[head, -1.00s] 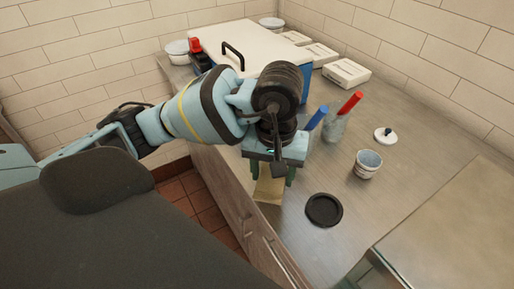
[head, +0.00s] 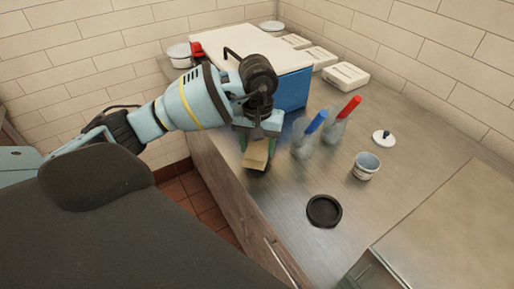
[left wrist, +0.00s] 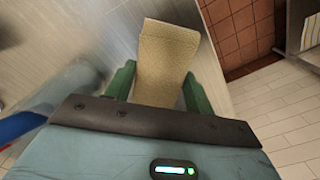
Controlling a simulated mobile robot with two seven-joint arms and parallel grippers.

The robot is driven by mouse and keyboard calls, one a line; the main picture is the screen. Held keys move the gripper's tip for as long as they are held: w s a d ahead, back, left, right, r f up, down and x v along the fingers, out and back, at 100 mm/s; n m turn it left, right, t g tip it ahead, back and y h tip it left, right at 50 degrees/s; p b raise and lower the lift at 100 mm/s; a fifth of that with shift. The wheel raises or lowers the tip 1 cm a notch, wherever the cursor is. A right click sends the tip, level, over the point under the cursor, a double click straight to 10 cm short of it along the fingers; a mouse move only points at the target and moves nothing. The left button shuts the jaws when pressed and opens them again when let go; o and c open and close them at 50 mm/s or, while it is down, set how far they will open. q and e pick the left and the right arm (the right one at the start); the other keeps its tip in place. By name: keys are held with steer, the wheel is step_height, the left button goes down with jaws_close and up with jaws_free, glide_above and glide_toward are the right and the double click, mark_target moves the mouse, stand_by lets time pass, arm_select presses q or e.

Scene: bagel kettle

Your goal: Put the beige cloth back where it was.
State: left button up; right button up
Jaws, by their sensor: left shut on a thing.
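The beige cloth (head: 257,152) hangs from my left gripper (head: 259,146) near the counter's front edge in the head view. My left gripper is shut on it. In the left wrist view the cloth (left wrist: 164,62) sticks out between the two green fingers of the gripper (left wrist: 160,88), over the metal counter with the tiled floor to its right. Whether the cloth's lower end touches the counter is not clear. My right gripper is not in view.
A blue box with a white lid (head: 293,90) stands behind the gripper. A black disc (head: 324,211), a small cup (head: 366,166) and a white lid (head: 384,138) lie farther right.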

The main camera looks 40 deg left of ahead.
mark_target(258, 147)
arm_select(q)
steer(key=shift+f, duration=1)
steer(key=o, duration=0.9)
steer(key=shift+o, duration=0.2)
steer(key=shift+r, duration=0.1)
step_height(258, 147, up, 12)
steer(key=shift+r, duration=0.15)
